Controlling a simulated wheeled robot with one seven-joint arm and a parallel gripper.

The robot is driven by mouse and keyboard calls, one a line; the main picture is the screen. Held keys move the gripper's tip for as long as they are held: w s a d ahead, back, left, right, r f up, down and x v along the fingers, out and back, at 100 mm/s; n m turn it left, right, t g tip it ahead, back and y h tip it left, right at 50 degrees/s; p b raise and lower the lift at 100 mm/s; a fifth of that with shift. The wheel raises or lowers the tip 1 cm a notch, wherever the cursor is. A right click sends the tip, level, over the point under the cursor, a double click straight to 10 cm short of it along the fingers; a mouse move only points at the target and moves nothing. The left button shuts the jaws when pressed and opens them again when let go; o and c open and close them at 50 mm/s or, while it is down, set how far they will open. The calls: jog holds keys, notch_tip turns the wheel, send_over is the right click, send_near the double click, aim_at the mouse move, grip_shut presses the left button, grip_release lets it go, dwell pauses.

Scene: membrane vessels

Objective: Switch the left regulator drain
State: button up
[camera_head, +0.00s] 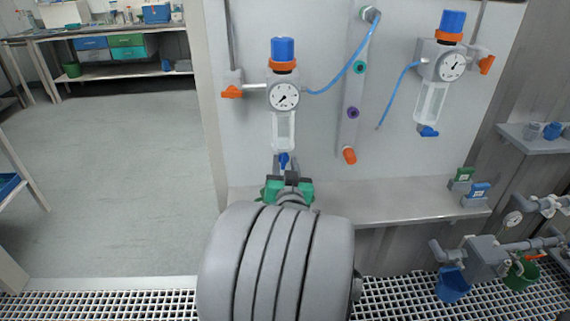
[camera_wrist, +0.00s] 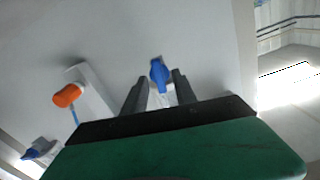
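The left regulator (camera_head: 284,96) hangs on the grey wall panel, with a blue top knob, an orange ring, a round gauge and a clear bowl. Its small blue drain (camera_head: 284,159) is at the bottom of the bowl. In the wrist view the drain (camera_wrist: 158,74) shows between my two dark fingertips, with gaps on both sides. My gripper (camera_head: 285,174) is open and points up at the drain from below. In the head view the fingers are mostly hidden; whether they touch the drain I cannot tell.
The right regulator (camera_head: 440,65) has its own blue drain (camera_head: 428,131). Between the regulators is a vertical manifold (camera_head: 352,110) with an orange end (camera_head: 349,155) and a blue hose (camera_head: 345,72). A grey shelf (camera_head: 400,205) runs below, holding green and blue blocks at right.

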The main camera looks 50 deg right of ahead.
grip_shut()
dwell(0.5)
jog(key=m, duration=0.3)
jog(key=shift+s+m, duration=0.1)
jog(key=shift+m, duration=0.3)
jog(key=m, duration=0.4)
jog(key=shift+d+m, duration=0.1)
jog(key=shift+m, duration=0.2)
jog(key=m+p, duration=0.1)
jog(key=m, duration=0.3)
jog(key=shift+f+p, duration=0.15)
jog(key=shift+p, duration=0.2)
jog(key=shift+s+f+m+p, duration=0.1)
jog(key=shift+m+p, duration=0.4)
jog(key=shift+m, duration=1.2)
grip_release()
